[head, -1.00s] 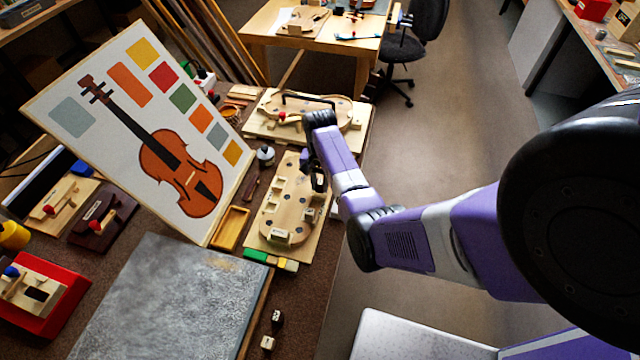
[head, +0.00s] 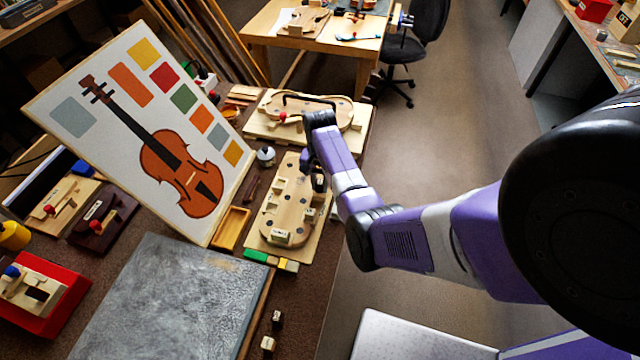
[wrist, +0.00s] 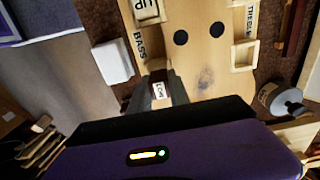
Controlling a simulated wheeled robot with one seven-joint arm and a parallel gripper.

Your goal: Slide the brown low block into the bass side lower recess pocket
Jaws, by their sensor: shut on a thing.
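My gripper (wrist: 160,80) is shut on a small block (wrist: 159,91) with a white label that seems to read "LOW". Its brown sides are mostly hidden between the dark fingers. The block is at the bass edge of the pale violin-shaped form (wrist: 205,75), beside the "BASS" label. A pocket wall (wrist: 155,65) shows just ahead of the fingers; how far the block sits inside the pocket cannot be told.
A block marked "UP" (wrist: 147,7) sits in another bass-side pocket. An empty treble-side pocket (wrist: 243,55) is across the form. A white box (wrist: 113,62) stands beside the bass edge. A second violin jig (head: 308,122) lies beyond, under my arm. The violin poster board (head: 120,90) leans at left.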

